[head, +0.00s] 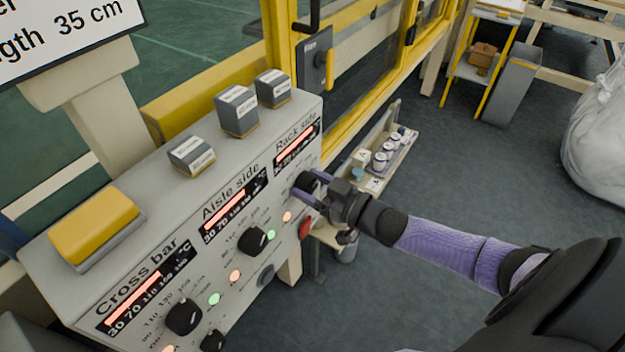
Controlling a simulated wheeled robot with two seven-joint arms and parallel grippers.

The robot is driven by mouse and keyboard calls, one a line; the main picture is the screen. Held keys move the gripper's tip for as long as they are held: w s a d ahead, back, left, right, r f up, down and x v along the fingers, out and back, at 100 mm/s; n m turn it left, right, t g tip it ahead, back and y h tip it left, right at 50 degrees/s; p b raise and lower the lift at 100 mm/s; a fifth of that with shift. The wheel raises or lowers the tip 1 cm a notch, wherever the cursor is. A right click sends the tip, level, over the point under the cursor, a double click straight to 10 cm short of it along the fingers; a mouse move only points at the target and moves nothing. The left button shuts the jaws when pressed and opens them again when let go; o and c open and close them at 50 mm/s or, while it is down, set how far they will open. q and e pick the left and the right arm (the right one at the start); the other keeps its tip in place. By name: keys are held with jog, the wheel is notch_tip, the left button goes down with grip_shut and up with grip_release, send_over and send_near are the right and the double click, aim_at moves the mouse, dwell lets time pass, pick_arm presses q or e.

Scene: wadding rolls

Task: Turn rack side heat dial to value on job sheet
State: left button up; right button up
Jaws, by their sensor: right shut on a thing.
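The control panel (205,190) stands at the left with three labelled sections: Cross bar, Aisle side and Rack side. The rack side dial (305,182) is a black knob below the Rack side scale (297,150), at the panel's right end. My right gripper (312,190) reaches in from the right and is shut on this dial, its fingers partly hiding it. The dial's pointer and numbers cannot be read. A sign (65,35) at top left is cut off and shows "35 cm". My left gripper is not in view.
The aisle side dial (256,240) and cross bar dial (183,316) are on the same panel, beside small lights. A red button (306,229) is just below my right gripper. Small boxes (237,110) and a yellow block (95,225) lie on top. Open floor lies right.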

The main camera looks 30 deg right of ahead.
jog(key=n, duration=0.3)
jog(key=shift+p, duration=0.35)
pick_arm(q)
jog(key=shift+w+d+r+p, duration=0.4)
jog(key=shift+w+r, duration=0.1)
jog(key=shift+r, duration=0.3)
pick_arm(e)
jog(key=shift+a+n, duration=0.1)
jog(key=shift+n, duration=2.2)
jog(key=shift+f, duration=0.1)
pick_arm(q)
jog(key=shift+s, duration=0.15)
pick_arm(e)
jog(key=o, duration=1.2)
jog(key=shift+s, duration=0.1)
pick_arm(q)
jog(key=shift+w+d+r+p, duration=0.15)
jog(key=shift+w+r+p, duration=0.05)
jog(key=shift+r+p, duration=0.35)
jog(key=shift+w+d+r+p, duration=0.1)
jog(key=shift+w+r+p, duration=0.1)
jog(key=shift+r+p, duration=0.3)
pick_arm(e)
jog(key=v, duration=1)
